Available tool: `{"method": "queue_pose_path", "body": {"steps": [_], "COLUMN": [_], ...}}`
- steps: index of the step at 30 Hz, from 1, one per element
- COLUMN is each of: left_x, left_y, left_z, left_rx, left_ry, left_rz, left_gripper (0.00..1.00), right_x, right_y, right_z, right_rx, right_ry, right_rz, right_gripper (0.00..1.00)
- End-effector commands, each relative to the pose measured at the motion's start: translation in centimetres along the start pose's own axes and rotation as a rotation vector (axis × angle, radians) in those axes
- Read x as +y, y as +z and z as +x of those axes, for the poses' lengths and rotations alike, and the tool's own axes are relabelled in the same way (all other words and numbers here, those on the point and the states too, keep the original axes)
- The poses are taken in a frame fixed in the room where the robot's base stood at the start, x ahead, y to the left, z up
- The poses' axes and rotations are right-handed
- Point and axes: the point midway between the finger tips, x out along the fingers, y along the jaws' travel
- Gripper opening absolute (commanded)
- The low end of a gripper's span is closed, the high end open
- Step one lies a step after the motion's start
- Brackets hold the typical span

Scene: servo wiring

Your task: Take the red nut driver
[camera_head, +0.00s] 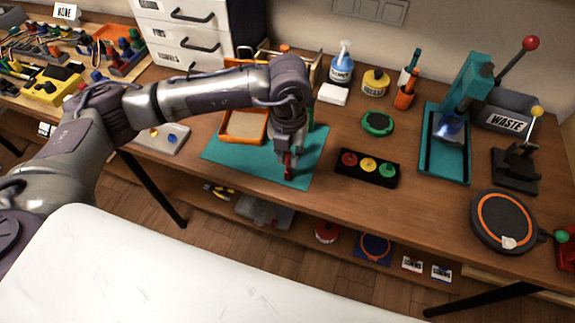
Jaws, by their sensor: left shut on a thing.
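My left arm reaches in from the left over the workbench. My left gripper (284,158) points down over the teal mat (259,165) and is shut on the red nut driver (288,171). Only a small red part of the driver shows below the fingers; the rest is hidden by the gripper. I cannot tell whether the driver touches the mat. My right gripper is not in view.
An orange tray (227,138) lies on the mat's left side. A black box with red, yellow and green buttons (368,167) sits to the right. A teal press (447,150) and a round turntable (501,222) stand farther right. Bare wood lies around the button box.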

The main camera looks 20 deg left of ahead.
Motion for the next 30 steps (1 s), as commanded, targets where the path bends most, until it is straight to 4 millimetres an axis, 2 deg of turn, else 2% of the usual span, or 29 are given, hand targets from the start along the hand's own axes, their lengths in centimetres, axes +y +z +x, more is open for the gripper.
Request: {"method": "queue_pose_path", "body": {"steps": [30], "left_x": [0.0], "left_y": [0.0], "left_z": [-6.1], "left_rx": [-0.001], "left_ry": [0.0], "left_rz": [0.0], "left_gripper": [0.0], "right_x": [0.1], "right_y": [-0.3], "right_z": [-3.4], "right_rx": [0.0], "right_ry": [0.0], "right_rz": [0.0], "right_gripper": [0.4]}}
